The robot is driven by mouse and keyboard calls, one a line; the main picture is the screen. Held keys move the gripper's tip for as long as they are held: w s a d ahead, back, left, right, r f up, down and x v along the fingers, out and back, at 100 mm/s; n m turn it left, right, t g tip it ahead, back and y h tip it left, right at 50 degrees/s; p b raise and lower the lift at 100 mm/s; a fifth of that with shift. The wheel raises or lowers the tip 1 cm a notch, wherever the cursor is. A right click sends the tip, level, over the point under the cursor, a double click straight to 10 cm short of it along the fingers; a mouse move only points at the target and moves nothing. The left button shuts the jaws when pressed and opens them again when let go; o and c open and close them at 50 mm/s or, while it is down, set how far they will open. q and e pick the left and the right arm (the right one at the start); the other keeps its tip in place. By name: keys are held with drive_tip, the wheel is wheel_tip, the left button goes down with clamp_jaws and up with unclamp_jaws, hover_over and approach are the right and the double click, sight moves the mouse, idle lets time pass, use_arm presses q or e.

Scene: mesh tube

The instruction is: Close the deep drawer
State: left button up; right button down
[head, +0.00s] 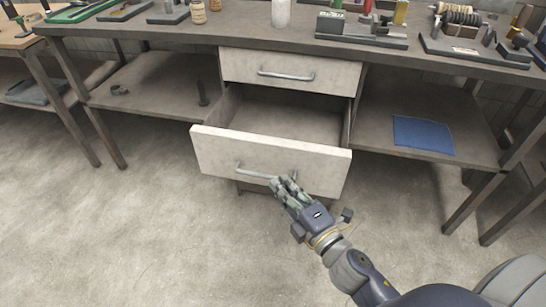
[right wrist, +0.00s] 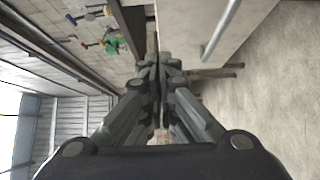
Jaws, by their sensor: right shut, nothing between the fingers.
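The deep drawer (head: 318,170) is the lower, larger one under the workbench. It is pulled well out and its inside looks empty in the head view. Its bar handle (head: 250,173) is on the front panel. My right gripper (head: 284,180) is shut and empty at the drawer front, by the right end of the handle; I cannot tell whether it touches. In the right wrist view the shut fingers (right wrist: 158,62) point ahead, with the pale drawer front and a handle (right wrist: 221,30) to their right. The left gripper is out of view.
A shut shallow drawer (head: 320,74) sits above the deep one. The workbench top (head: 240,42) carries bottles and tools. A blue cloth or mat (head: 423,135) lies on the right lower shelf. The concrete floor (head: 120,230) in front is clear.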

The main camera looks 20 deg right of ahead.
approach(262, 144)
drive_tip(key=a, duration=0.3)
drive_tip(key=w, duration=0.1)
drive_tip(key=w+d, duration=0.1)
drive_tip(key=w, duration=0.1)
drive_tip(key=w+d, duration=0.1)
drive_tip(key=shift+w+f, duration=0.1)
drive_tip(key=shift+w, duration=0.05)
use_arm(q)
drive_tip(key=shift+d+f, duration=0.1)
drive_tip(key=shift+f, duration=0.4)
use_arm(e)
drive_tip(key=shift+d, duration=0.1)
